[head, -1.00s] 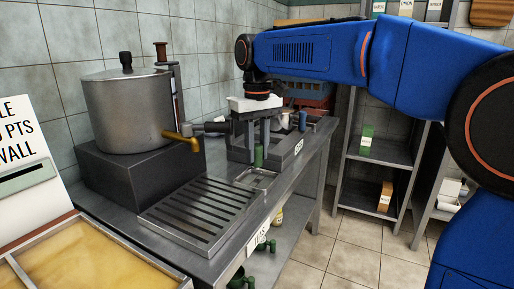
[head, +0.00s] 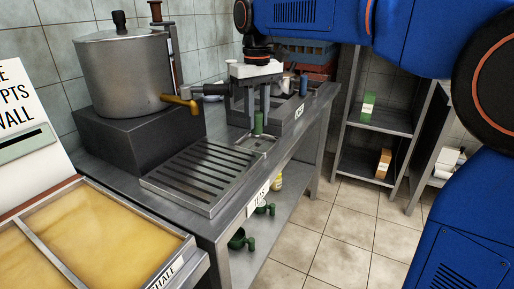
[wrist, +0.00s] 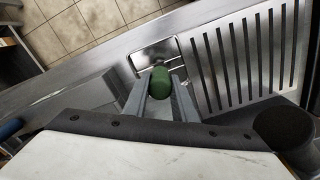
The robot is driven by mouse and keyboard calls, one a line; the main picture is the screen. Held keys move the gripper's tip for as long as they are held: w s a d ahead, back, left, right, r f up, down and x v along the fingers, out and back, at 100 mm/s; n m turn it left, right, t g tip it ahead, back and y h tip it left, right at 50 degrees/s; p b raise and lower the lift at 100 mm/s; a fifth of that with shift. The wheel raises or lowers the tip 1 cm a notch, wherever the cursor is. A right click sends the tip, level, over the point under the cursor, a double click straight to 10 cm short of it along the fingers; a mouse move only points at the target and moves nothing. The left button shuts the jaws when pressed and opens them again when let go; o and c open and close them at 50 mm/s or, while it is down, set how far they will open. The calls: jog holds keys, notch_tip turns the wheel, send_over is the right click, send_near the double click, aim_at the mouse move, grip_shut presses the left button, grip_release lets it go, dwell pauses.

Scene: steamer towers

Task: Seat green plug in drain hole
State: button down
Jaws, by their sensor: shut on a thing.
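The green plug (head: 258,122) is upright between the fingers of my gripper (head: 258,116). My gripper is shut on it, and the wrist view shows the plug (wrist: 160,83) between the two grey fingertips (wrist: 160,96). The plug is over or at a small square metal basin (head: 266,142) in the counter, just behind the slatted drain tray. The basin (wrist: 158,52) also shows in the wrist view, partly behind the plug. The drain hole is hidden, so I cannot tell whether the plug touches it.
A slatted drain tray (head: 198,176) lies in front of the basin. A steel pot (head: 128,75) with a brass spout (head: 184,101) stands at the left on a dark block. A shelf (head: 378,118) stands at the right. Yellow-filled trays (head: 95,232) are at the front left.

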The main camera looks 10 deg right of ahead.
aim_at(257, 128)
jog(key=shift+f, duration=1)
jog(key=shift+f, duration=0.75)
dwell(1.1)
jog(key=c, duration=1.4)
grip_release()
notch_tip(257, 128, up, 17)
jog(key=shift+r, duration=0.2)
